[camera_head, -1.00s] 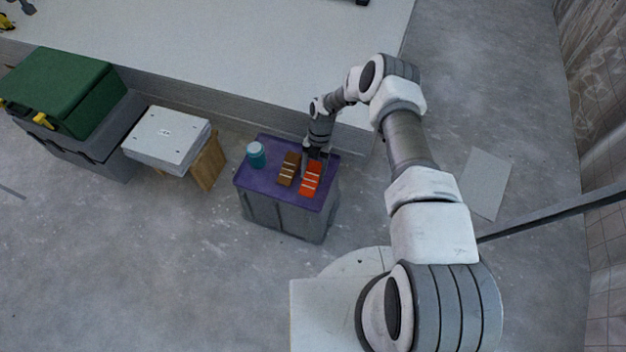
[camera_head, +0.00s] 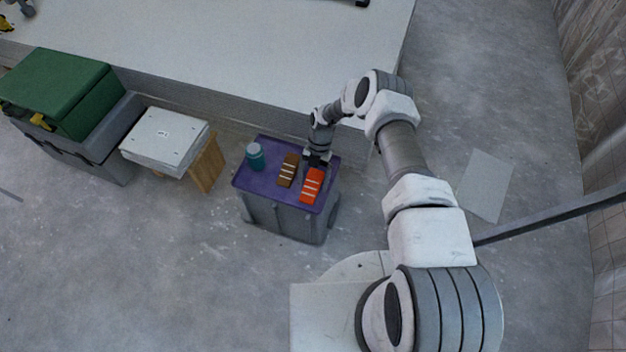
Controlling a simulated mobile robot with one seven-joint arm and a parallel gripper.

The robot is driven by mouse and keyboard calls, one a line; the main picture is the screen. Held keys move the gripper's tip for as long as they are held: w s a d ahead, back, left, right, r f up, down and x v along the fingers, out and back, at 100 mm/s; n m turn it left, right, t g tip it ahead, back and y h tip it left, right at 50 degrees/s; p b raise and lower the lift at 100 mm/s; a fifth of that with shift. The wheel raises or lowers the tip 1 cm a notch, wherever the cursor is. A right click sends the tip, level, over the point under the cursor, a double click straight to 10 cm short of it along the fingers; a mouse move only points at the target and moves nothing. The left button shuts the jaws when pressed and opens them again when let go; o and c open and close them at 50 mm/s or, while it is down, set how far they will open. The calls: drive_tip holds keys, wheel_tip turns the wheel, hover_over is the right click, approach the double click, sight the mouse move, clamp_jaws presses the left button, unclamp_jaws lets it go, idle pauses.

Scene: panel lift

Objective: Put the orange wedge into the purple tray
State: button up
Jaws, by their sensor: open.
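An orange-red wedge (camera_head: 312,187) with pale stripes lies on the purple tray (camera_head: 262,190), near its right side. The tray forms the top of a grey box-like stand. My gripper (camera_head: 317,163) is at the back end of the orange wedge, pointing down and open. The wedge shows clear in front of the gripper. Whether the fingertips touch the wedge cannot be told at this size.
A brown striped wedge (camera_head: 289,170) lies left of the orange one. A teal canister (camera_head: 255,156) stands at the tray's left back. A white panel (camera_head: 166,141) on wooden supports and a green-lidded box (camera_head: 62,90) stand further left. A long pale platform (camera_head: 230,50) runs behind.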

drive_tip(key=w+d+r+m+t+h+p, duration=0.1)
drive_tip(key=w+d+r+m, duration=0.2)
drive_tip(key=r, duration=1.2)
drive_tip(key=w+d+r+m+t+p, duration=0.1)
drive_tip(key=w+r+m+p, duration=0.2)
drive_tip(key=r, duration=1.2)
drive_tip(key=s+d+r+m+t+h+b, duration=0.15)
drive_tip(key=r+m, duration=0.25)
drive_tip(key=r, duration=0.5)
drive_tip(key=s+d+r+m+t, duration=0.1)
drive_tip(key=s+r+m, duration=0.2)
drive_tip(key=r, duration=0.6)
drive_tip(key=s+d+r+m+t, duration=0.35)
drive_tip(key=s+r+m, duration=0.55)
drive_tip(key=s+r, duration=0.35)
drive_tip(key=s+d+m+t, duration=0.1)
drive_tip(key=s+m, duration=0.8)
drive_tip(key=s, duration=0.4)
drive_tip(key=shift+s+d+r+m+t+y, duration=0.3)
drive_tip(key=shift+d+r+y, duration=0.05)
drive_tip(key=shift+r, duration=0.1)
